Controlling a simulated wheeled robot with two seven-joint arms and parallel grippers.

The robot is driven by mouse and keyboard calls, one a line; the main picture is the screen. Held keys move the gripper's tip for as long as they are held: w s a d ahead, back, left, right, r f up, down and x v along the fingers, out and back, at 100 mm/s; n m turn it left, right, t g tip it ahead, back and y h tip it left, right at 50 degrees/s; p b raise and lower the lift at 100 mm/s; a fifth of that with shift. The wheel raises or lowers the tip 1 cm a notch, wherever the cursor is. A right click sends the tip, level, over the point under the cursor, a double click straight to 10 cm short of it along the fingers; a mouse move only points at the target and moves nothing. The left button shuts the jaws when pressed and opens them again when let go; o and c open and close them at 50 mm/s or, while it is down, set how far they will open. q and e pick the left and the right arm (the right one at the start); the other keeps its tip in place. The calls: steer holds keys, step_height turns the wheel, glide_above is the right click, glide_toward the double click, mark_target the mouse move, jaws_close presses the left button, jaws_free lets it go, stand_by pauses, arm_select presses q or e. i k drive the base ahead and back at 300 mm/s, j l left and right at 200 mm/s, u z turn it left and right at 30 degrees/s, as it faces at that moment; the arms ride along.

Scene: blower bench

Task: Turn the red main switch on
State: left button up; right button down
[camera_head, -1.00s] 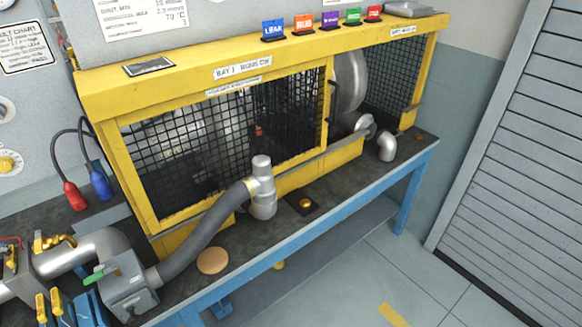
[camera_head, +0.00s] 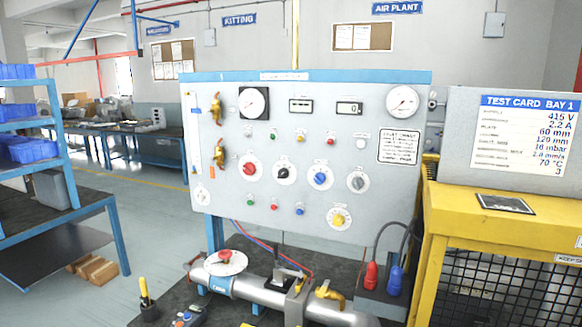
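The red rotary knob (camera_head: 250,168) sits on a round white plate at the left of the knob row on the grey control panel (camera_head: 230,225). It is small in this view and I cannot read its markings or tell its position. A black knob (camera_head: 284,173), a blue knob (camera_head: 320,178) and a grey knob (camera_head: 357,182) stand to its right. A yellow knob (camera_head: 339,218) is lower right. Neither of my grippers shows in this view.
A pipe (camera_head: 262,291) with a red handwheel (camera_head: 225,257) runs along the bench below the panel. Red (camera_head: 371,276) and blue (camera_head: 396,280) plugs stand at right, beside the yellow guard cage (camera_head: 432,240). Open floor (camera_head: 150,215) lies left of the panel.

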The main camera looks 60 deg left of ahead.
mark_target(249, 169)
steer(key=u, duration=1.8)
steer(key=l, duration=0.15)
